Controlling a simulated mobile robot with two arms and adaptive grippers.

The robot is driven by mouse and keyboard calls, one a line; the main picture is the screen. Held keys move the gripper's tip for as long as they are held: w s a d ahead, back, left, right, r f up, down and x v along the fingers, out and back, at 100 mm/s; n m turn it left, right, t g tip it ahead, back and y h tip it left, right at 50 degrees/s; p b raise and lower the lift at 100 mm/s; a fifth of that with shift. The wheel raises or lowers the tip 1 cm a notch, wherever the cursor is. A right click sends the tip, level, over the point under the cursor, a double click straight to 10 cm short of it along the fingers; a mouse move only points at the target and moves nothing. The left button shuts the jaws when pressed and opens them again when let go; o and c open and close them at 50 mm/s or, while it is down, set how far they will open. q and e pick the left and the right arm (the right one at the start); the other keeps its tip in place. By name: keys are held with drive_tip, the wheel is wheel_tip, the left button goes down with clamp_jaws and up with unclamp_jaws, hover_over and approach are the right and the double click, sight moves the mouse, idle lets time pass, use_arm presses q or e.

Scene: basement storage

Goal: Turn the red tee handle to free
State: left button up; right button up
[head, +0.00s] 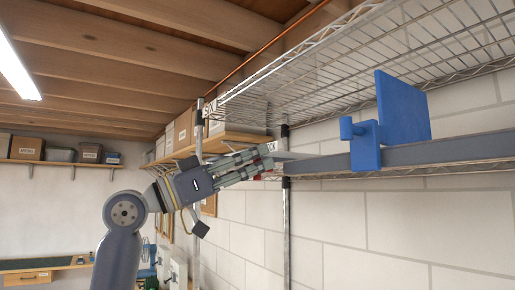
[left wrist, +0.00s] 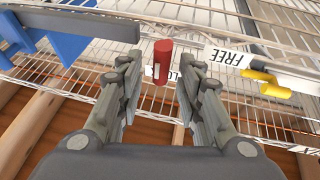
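The red tee handle (left wrist: 162,62) shows in the left wrist view as a short red cylinder with a pale mark on its side. It lies between the two fingers of my left gripper (left wrist: 164,75), with a gap on each side. A white label (left wrist: 231,57) reading FREE is right of it; a second label (left wrist: 173,76) is mostly hidden behind the handle and finger. In the head view my left gripper (head: 268,163) is open at the grey rail, with only bits of red showing around its fingertips. My right gripper is not in view.
A blue bracket (head: 366,143) with a plate is on the grey rail (head: 445,150). A wire shelf (head: 330,75) hangs above. Boxes (head: 186,127) stand on a wooden shelf behind my arm.

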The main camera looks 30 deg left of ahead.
use_arm(q)
drive_tip(key=shift+w+d+r, duration=0.25)
drive_tip(key=shift+w+d, duration=0.05)
drive_tip(key=shift+w, duration=0.25)
clamp_jaws()
